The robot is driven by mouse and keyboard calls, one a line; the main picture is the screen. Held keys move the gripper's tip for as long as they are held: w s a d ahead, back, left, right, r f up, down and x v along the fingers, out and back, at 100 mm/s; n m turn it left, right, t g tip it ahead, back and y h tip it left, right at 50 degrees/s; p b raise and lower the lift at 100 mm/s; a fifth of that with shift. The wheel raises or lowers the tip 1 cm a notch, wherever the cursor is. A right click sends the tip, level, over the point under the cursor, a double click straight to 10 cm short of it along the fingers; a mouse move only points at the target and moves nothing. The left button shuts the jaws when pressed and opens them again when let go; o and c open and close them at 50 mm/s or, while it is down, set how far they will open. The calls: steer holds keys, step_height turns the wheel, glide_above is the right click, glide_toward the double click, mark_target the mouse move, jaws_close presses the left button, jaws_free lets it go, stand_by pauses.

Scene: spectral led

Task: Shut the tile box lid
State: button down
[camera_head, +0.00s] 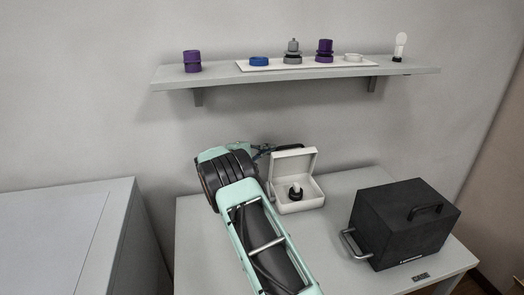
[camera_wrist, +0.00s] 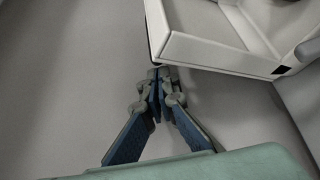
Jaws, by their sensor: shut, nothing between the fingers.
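The white tile box (camera_head: 298,203) sits on the grey table with its lid (camera_head: 293,163) standing open, roughly upright, at the back. A small black and white part (camera_head: 295,193) is inside the box. My gripper (camera_head: 268,150) is beside the lid's upper left edge, partly hidden by my arm. In the wrist view my gripper (camera_wrist: 160,74) has its fingertips together, close to a corner of a white box-like part (camera_wrist: 215,45). I cannot tell whether they touch it.
A black case (camera_head: 400,228) with handles stands to the right on the table (camera_head: 345,185). A wall shelf (camera_head: 420,70) above holds several purple, blue, grey and white parts. A grey cabinet (camera_head: 110,215) is at the left. Table space between box and case is clear.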

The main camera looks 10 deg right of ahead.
steer(key=shift+w+d+f, duration=0.1)
steer(key=shift+w+d, duration=0.05)
steer(key=shift+d, duration=0.15)
steer(key=shift+b, duration=0.4)
